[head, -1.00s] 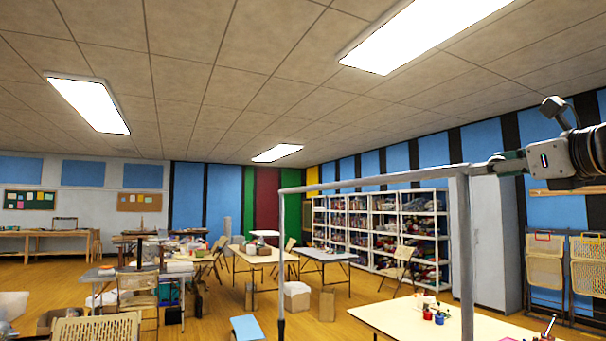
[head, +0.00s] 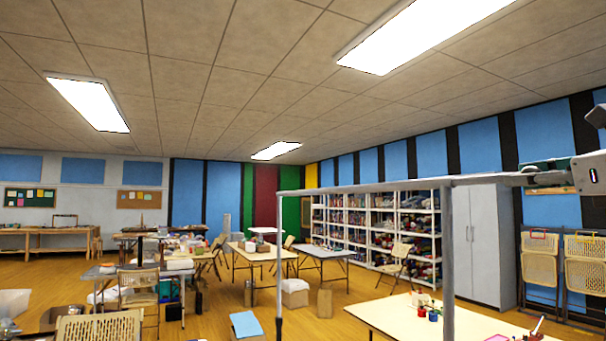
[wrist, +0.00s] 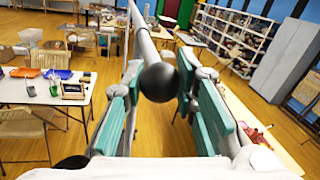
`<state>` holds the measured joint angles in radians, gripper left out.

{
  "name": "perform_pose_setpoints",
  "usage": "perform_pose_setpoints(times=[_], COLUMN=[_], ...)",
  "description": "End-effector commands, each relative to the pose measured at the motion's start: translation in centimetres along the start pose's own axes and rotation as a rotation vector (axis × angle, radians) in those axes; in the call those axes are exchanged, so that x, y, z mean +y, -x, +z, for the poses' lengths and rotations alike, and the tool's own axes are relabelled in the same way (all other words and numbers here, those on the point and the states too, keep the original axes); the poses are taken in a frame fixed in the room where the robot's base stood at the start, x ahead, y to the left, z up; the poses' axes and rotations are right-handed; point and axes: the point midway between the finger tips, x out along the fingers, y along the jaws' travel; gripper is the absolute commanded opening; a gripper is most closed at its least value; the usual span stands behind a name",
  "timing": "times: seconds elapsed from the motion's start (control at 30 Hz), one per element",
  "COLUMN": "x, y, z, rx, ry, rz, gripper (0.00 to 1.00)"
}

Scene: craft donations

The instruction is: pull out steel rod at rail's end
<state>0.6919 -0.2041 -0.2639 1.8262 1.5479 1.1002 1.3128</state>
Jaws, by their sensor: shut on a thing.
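A grey metal rack stands across the head view, with its long rail (head: 365,188) on top and two uprights. At its right end a thinner steel rod (head: 490,180) sticks out past the right upright (head: 447,262), in line with the rail. My gripper (head: 532,174) is at the outer end of this rod, partly cut off by the right frame edge. In the wrist view my gripper (wrist: 158,88) has teal pads on either side of the rod's dark round end (wrist: 158,82). It is shut on the rod. The rail runs away from it.
A pale table (head: 405,318) with small jars stands beneath the rack's right end. A grey cabinet (head: 482,245) and folded chairs (head: 543,262) are by the right wall. In the wrist view another table (wrist: 60,90) with craft items is on the left.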

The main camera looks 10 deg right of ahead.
Motion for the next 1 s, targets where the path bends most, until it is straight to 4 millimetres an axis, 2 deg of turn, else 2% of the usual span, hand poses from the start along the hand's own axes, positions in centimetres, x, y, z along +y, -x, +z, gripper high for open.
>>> perform_pose_setpoints(times=[0.03,0.2,0.4,0.6,0.97,1.0], x=[-0.3,-1.2,-1.8,-2.1,-2.2,-2.2], y=[1.8,6.2,9.6,11.1,11.2,11.2], z=[0.3,0.1,-0.1,-0.3,-0.5,-0.5], rx=[0.001,0.002,0.001,0.0,0.0,0.0], ry=[-0.003,-0.002,-0.001,0.0,0.001,0.001], rz=[-0.001,-0.001,0.0,0.001,0.002,0.002], gripper=[0.0,0.0,0.0,0.0,0.0,0.28])
